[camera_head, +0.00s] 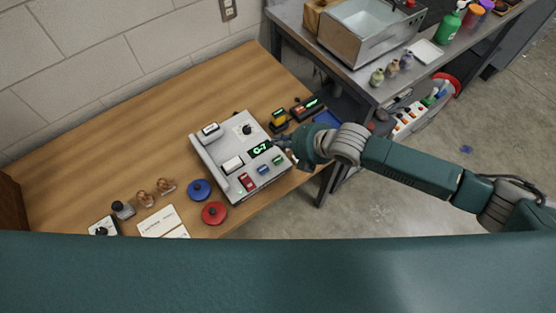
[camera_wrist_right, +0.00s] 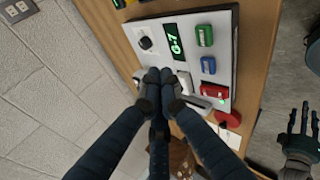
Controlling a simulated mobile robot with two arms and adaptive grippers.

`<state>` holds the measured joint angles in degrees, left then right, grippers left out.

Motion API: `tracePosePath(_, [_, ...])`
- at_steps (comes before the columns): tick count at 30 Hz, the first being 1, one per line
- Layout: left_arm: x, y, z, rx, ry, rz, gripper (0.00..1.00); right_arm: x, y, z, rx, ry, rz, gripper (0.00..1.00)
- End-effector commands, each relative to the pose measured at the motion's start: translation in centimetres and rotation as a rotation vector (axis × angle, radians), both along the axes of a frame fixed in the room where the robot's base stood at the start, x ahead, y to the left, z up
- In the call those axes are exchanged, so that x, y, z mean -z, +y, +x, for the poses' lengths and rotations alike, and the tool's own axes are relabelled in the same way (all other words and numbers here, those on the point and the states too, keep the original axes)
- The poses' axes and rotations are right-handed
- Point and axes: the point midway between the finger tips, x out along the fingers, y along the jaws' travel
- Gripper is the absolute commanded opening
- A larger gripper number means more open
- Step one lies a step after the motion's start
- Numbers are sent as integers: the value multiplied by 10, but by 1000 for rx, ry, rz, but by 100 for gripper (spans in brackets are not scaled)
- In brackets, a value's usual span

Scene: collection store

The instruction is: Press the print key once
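The grey box-shaped machine (camera_head: 215,159) sits on the wooden bench. It has a lit green display (camera_head: 260,149) reading G-7, a black knob (camera_head: 246,129), a wide white key (camera_head: 232,164) and green (camera_head: 277,160), blue (camera_head: 263,169) and red (camera_head: 247,181) keys. I cannot read which is print. My right gripper (camera_head: 284,143) is over the machine's right edge in the head view. In the right wrist view its fingers (camera_wrist_right: 160,76) are together and empty, partly covering the white key (camera_wrist_right: 186,82). My left gripper (camera_wrist_right: 301,124) shows there at lower right, fingers apart.
Blue (camera_head: 199,190) and red (camera_head: 214,213) round pieces lie at the machine's front left. Beyond them are white cards (camera_head: 158,221) and small figures (camera_head: 146,198). Small devices (camera_head: 307,108) stand to its right. The bench's back left is clear.

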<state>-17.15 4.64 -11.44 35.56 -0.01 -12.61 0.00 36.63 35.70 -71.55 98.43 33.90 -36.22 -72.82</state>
Motion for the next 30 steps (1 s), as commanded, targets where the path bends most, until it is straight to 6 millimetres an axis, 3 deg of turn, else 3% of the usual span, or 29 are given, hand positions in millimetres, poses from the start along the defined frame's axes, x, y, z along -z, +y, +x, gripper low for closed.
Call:
tracePosePath(1, [13,0,-1,0,1,0,42,14,0,0,1,1,0,0])
tracePosePath(6, [38,0,-1,0,2,0,42,39,0,0,1,1,1,0])
tracePosePath(13, [57,0,-2,0,3,0,42,65,0,0,1,1,0,0])
tracePosePath(30, [60,-1,-2,0,2,-1,42,70,0,0,1,1,0,0])
